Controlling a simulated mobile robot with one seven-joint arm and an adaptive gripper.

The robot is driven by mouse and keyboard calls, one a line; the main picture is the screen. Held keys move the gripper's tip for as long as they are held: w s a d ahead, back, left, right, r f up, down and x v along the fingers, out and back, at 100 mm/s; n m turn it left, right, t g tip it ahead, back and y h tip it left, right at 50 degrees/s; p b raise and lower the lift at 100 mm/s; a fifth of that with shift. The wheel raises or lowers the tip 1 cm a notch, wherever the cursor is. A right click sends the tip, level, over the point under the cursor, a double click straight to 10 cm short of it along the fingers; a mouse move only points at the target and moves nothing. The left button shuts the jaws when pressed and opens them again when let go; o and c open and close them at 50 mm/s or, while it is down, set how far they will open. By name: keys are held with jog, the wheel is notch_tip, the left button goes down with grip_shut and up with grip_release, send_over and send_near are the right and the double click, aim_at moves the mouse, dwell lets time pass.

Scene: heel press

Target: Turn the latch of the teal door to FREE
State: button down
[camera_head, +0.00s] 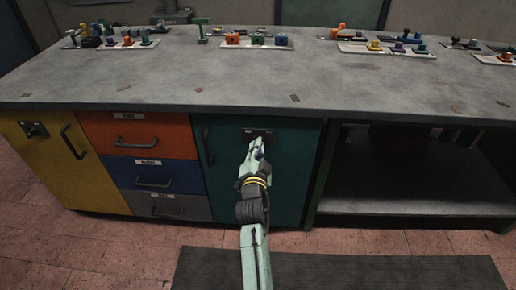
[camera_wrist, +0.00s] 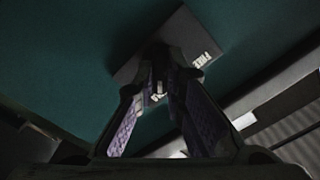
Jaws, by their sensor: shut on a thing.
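The teal door (camera_head: 289,182) is closed in the front of the workbench, and it fills much of the wrist view (camera_wrist: 60,70). Its dark latch plate (camera_head: 260,133) is near the door's top; in the wrist view the plate (camera_wrist: 183,33) appears tilted, with a white FREE marking to the right. My gripper (camera_head: 258,148) reaches the plate from the front. In the wrist view its purple-padded fingers (camera_wrist: 158,82) are shut on the dark latch handle (camera_wrist: 159,58). The fingers hide part of the latch, and I cannot tell which marking it points to.
A yellow door (camera_head: 62,165) and orange, blue and grey drawers (camera_head: 140,135) stand left of the teal door. An open shelf (camera_head: 415,190) is to the right. The benchtop (camera_head: 190,82) carries small fixtures at the back. A dark mat (camera_head: 340,272) lies on the floor.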

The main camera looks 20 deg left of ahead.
jog(key=shift+n, duration=0.3)
jog(key=shift+r+n+p, duration=0.15)
jog(key=shift+n+p, duration=2.1)
jog(key=shift+n, duration=6.35)
jog(key=c, duration=1.7)
grip_release()
jog(key=shift+o, duration=0.2)
